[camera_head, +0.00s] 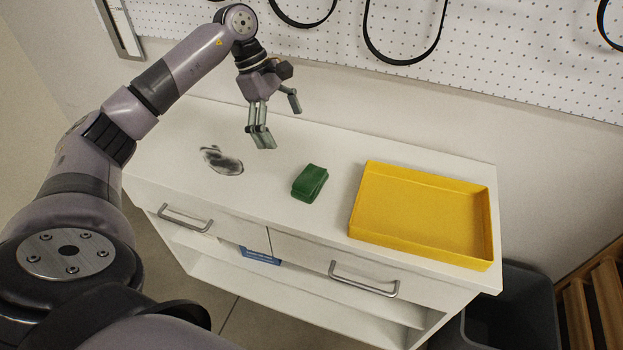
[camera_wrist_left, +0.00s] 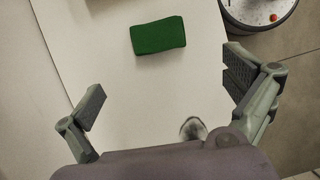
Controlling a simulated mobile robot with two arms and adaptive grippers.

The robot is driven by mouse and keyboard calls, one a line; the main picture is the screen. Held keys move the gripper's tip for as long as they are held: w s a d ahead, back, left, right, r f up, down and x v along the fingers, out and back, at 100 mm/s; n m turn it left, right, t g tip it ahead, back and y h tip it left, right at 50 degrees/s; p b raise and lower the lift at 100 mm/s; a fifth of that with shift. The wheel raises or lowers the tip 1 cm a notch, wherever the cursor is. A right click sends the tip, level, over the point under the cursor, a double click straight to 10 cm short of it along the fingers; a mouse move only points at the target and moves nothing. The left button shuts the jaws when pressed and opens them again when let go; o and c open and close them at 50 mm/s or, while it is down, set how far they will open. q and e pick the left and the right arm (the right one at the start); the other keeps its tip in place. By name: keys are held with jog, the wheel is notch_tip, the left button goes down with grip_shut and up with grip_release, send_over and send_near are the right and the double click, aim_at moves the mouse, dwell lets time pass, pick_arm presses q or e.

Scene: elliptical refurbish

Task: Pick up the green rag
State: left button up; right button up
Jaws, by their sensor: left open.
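The green rag (camera_head: 309,183) is a folded block lying on the white cabinet top, left of the yellow tray. It also shows in the left wrist view (camera_wrist_left: 158,36), above and between the fingers. My left gripper (camera_head: 280,120) is open and empty, above the cabinet top, behind and to the left of the rag in the head view. Its two fingers show wide apart in the left wrist view (camera_wrist_left: 165,85). It does not touch the rag. My right gripper is not in view.
A yellow tray (camera_head: 371,200) sits empty on the right of the cabinet top (camera_head: 260,200). Two drawer handles (camera_head: 364,280) stick out in front. A dark bin (camera_head: 510,310) stands right of the cabinet, and a pegboard (camera_head: 500,60) hangs behind.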

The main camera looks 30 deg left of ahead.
pick_arm(q)
jog(key=p, duration=0.2)
send_over(309, 177)
jog(key=a, duration=0.2)
jog(key=f, duration=0.5)
jog(key=s+f, duration=0.1)
jog(key=f, duration=0.2)
jog(key=shift+a+f, duration=0.15)
jog(key=shift+f, duration=0.1)
jog(key=shift+w+d+f, duration=0.15)
jog(key=shift+d+f, duration=0.15)
jog(key=shift+f, duration=0.1)
jog(key=p+x, duration=0.2)
jog(key=x, duration=0.1)
jog(key=shift+w+d+f, duration=0.1)
jog(key=shift+w+f, duration=0.05)
jog(key=shift+f, duration=0.15)
jog(key=shift+d+f, duration=0.15)
jog(key=shift+f, duration=0.25)
jog(key=c, duration=0.9)
